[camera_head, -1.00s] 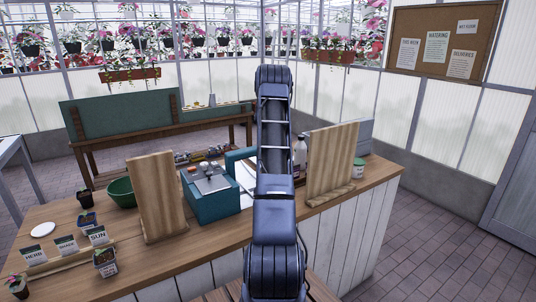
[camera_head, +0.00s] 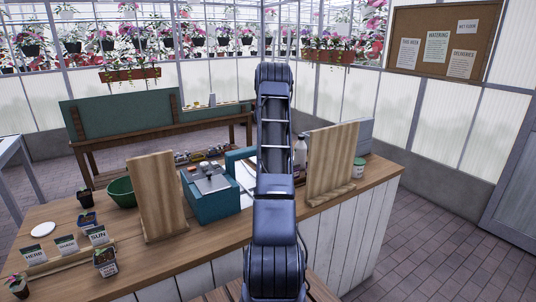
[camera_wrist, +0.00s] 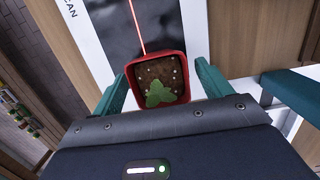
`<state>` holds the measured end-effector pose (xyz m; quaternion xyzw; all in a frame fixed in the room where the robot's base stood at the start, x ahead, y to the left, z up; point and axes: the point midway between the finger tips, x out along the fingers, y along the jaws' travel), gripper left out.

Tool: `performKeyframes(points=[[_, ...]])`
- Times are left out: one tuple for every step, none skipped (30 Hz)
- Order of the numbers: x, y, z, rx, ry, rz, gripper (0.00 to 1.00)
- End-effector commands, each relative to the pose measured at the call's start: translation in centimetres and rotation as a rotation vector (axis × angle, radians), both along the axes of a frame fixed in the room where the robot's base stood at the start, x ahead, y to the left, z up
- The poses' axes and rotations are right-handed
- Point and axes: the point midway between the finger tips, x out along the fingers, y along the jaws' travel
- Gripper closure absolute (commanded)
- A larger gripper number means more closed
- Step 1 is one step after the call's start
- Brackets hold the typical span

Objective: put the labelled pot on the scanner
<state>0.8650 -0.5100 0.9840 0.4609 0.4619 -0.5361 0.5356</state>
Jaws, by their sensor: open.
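In the wrist view a red square pot (camera_wrist: 157,82) holds dark soil and a small green seedling. It is between the two teal fingers of my gripper (camera_wrist: 161,74), which are open, with a small gap on each side. The pot sits over the scanner (camera_wrist: 195,28), a white-edged plate with dark glass and a red light line running to the pot. "SCAN" lettering shows at the upper left. Any label on the pot is out of sight. In the head view my arm hides the gripper and the pot.
In the head view, a teal machine (camera_head: 210,193) and two upright wooden boards (camera_head: 160,195) (camera_head: 332,160) stand on the wooden counter (camera_head: 215,240). A green bowl (camera_head: 121,192), small pots and HERB, SHADE and SUN signs (camera_head: 98,235) are at the left. A white bottle (camera_head: 300,150) stands behind my arm.

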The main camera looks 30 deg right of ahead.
Motion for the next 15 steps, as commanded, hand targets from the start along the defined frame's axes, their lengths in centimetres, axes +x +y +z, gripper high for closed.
performKeyframes(points=[[0.0, 0.1, 1.0, -0.002, -0.004, 0.001, 0.22], [0.0, 0.2, 1.6, -0.002, -0.004, 0.001, 0.22], [0.0, 0.3, 2.4, -0.002, -0.004, 0.001, 0.22], [0.0, 0.4, 3.0, -0.001, -0.003, 0.000, 0.22], [0.1, 0.5, 3.6, -0.002, -0.004, 0.001, 0.22], [0.0, 0.6, 4.4, -0.002, -0.004, 0.001, 0.22], [0.0, 0.7, 5.0, -0.001, -0.004, 0.001, 0.22], [0.1, 0.8, 5.5, -0.002, -0.004, 0.001, 0.22], [0.1, 0.9, 6.3, -0.002, -0.004, 0.001, 0.22], [0.1, 1.0, 6.8, -0.001, -0.003, 0.000, 0.22], [0.1, 1.1, 7.3, -0.001, -0.003, 0.000, 0.22], [0.0, 1.2, 7.9, -0.002, -0.004, 0.001, 0.22], [0.0, 1.2, 8.3, -0.001, -0.004, 0.001, 0.22], [0.0, 1.3, 8.6, -0.001, -0.003, 0.000, 0.22], [0.0, 1.3, 9.1, -0.001, -0.002, 0.000, 0.22]])
